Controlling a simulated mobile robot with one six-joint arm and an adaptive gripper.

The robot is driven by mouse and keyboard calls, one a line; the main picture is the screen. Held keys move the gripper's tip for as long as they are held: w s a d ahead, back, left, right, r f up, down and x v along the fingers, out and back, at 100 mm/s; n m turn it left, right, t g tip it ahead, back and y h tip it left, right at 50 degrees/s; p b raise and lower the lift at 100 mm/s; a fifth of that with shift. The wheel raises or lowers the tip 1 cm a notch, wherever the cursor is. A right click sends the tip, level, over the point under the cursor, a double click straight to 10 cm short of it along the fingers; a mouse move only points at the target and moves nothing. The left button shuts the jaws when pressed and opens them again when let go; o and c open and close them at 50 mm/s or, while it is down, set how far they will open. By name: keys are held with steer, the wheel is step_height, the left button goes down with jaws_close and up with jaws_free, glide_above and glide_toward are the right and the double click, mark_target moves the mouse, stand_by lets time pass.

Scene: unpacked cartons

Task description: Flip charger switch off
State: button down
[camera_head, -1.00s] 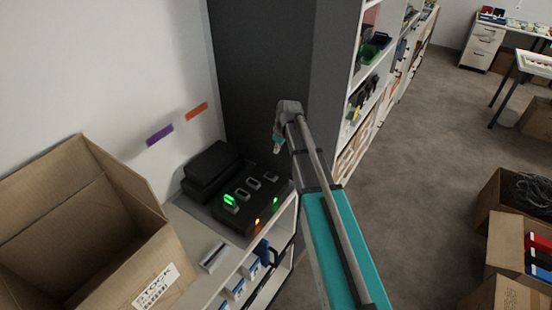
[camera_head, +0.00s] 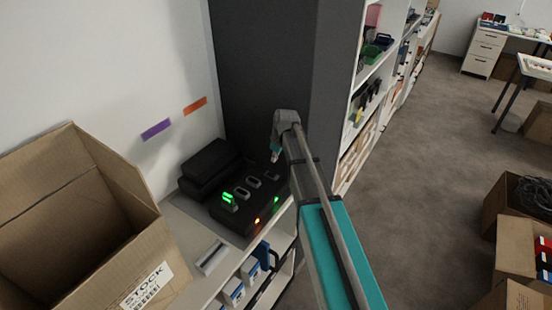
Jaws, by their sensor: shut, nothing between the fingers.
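The charger (camera_head: 242,208) is a black box on top of the white shelf unit, left of my arm. It has several slots on top, one lit green (camera_head: 228,199). An orange light (camera_head: 257,221) and a green light (camera_head: 276,200) show on its front face. I cannot make out which part is the switch. My gripper (camera_head: 275,155) is shut and empty, pointing down at the far right end of the charger. Its tips look close to the charger's top, but I cannot tell whether they touch it.
An open cardboard carton (camera_head: 90,230) stands left of the charger. Black cases (camera_head: 209,168) lie behind the charger against the wall. A dark grey column (camera_head: 265,70) rises behind my gripper. Shelves (camera_head: 365,110) stand to the right, with clear carpet (camera_head: 415,180) beyond.

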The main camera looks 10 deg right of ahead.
mark_target(272, 174)
steer(key=shift+b+x, duration=1.25)
steer(key=shift+x, duration=0.3)
steer(key=shift+s+d+f+b, duration=0.15)
steer(key=shift+f+b, duration=1.75)
